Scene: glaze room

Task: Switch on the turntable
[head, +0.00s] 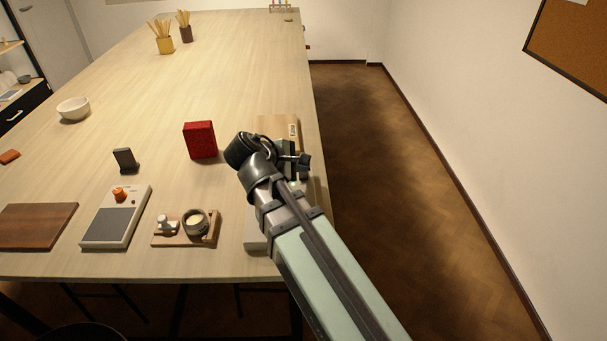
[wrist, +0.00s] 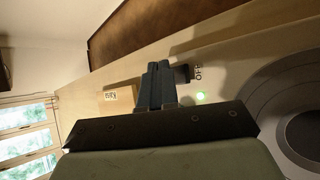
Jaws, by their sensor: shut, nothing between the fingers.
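The turntable shows in the wrist view as a pale body with a grey round platter (wrist: 283,112) at the right edge. In the head view my arm hides most of it; a pale edge (head: 254,238) shows. A small black switch (wrist: 183,73) is on it beside the printed word OFF (wrist: 198,73). A green light (wrist: 200,96) near it is lit. My gripper (wrist: 158,68) is shut and empty, its fingertips just left of the switch in the wrist view; I cannot tell whether they touch. Its fingers may hide part of the switch's surroundings.
A light wooden block with a label (head: 276,124) stands just beyond my gripper. A red box (head: 200,140), a small dark stand (head: 125,160), a grey-topped device with an orange knob (head: 112,222) and a wooden tray (head: 187,241) stand left. The table's right edge is close.

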